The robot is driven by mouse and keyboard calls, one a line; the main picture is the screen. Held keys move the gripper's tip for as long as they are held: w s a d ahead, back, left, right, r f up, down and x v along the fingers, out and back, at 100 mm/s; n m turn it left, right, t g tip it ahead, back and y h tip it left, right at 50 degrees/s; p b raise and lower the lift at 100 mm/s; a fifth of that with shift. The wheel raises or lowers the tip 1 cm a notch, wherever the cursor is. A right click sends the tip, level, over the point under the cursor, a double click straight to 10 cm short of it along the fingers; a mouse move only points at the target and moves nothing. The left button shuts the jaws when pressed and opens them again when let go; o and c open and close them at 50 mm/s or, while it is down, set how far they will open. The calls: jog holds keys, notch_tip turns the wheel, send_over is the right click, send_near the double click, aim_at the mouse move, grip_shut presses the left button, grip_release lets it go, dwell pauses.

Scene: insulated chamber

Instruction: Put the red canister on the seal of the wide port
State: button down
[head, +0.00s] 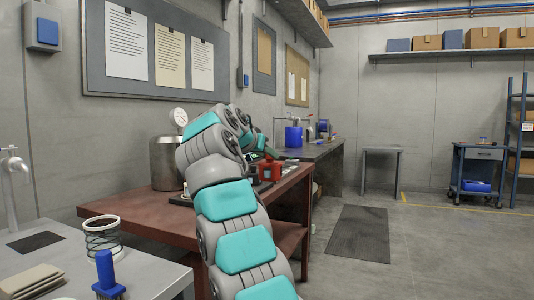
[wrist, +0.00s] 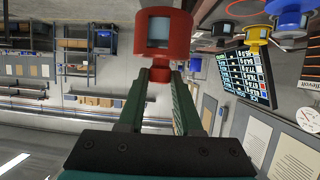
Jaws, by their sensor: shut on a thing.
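The red canister (wrist: 163,40), a red frame around a pale grey middle, is at the top of the wrist view. My gripper (wrist: 162,77) is shut on its narrow red neck, with the wider body beyond the fingertips. In the head view a red canister (head: 270,170) shows just right of my arm, over the red-brown table; my gripper there is mostly hidden behind the arm. I cannot make out the wide port or its seal in either view.
A metal tank (head: 165,162) with a gauge stands on the red-brown table (head: 140,212), left of my arm. The wrist view, upside down, shows a yellow canister (wrist: 257,36), a blue one (wrist: 291,20) and a lit screen (wrist: 232,85). Floor to the right is open.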

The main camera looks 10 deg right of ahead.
aim_at(267, 158)
jog(key=shift+w+d+f, duration=0.2)
jog(key=shift+w+f, duration=0.05)
jog(key=shift+w, duration=0.5)
jog(key=shift+w+f+n+t+y, duration=0.35)
jog(key=shift+w+n+y, duration=0.15)
jog(key=shift+w, duration=0.15)
jog(key=shift+w+d+f, duration=0.15)
jog(key=shift+w+f, duration=0.15)
jog(key=shift+w, duration=0.05)
jog(key=shift+w+d+f+n+y, duration=0.4)
jog(key=shift+f+y, duration=0.1)
jog(key=shift+f, duration=0.15)
notch_tip(267, 158, down, 11)
jog(key=d+n+t+y, duration=0.2)
jog(key=d+n+y, duration=0.1)
jog(key=s+a+f+n+y, duration=0.2)
jog(key=a+f+y, duration=0.1)
jog(key=f, duration=0.2)
jog(key=s+a+f+n+y, duration=0.2)
jog(key=s+a+f, duration=0.1)
jog(key=f, duration=0.3)
jog(key=shift+s+n+y, duration=0.35)
jog(key=shift+n+y, duration=0.05)
jog(key=shift+f, duration=0.15)
